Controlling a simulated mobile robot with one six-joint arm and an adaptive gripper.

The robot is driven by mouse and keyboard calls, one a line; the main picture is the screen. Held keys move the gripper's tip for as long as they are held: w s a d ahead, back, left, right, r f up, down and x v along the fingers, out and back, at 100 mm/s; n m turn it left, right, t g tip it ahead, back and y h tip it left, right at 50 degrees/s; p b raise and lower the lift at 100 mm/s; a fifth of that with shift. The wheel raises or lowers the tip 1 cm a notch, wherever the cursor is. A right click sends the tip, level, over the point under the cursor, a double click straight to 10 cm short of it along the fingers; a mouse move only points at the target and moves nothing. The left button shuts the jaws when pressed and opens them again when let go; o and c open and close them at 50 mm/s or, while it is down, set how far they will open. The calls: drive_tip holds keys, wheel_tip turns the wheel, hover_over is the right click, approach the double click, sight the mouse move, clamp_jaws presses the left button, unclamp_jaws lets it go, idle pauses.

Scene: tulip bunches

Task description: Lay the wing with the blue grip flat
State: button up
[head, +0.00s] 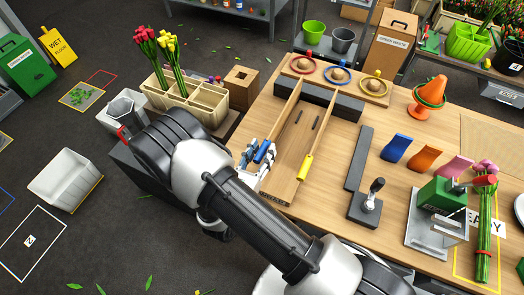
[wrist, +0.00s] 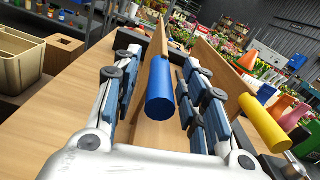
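The wing with the blue grip is a thin wooden board (head: 285,112) standing on edge along the left side of the wooden folding board (head: 292,143). It also shows in the wrist view (wrist: 158,42). Its blue grip (wrist: 161,92) is a cylinder at the near end; in the head view the grip (head: 262,151) is partly hidden by my fingers. My gripper (wrist: 160,88) is open, with one finger on each side of the blue grip and a visible gap on both sides. The other wing (head: 321,121), with a yellow grip (head: 305,167), also stands on edge, to the right.
A dark bar (head: 305,97) crosses the board's far end. A dark strip (head: 358,158) and a lever (head: 373,193) lie to the right. A crate (head: 196,101) of tulips and a wooden box (head: 241,87) stand to the left.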

drive_tip(key=shift+w+d, duration=0.1)
drive_tip(key=shift+w, duration=0.1)
drive_tip(key=shift+c, duration=0.6)
clamp_jaws()
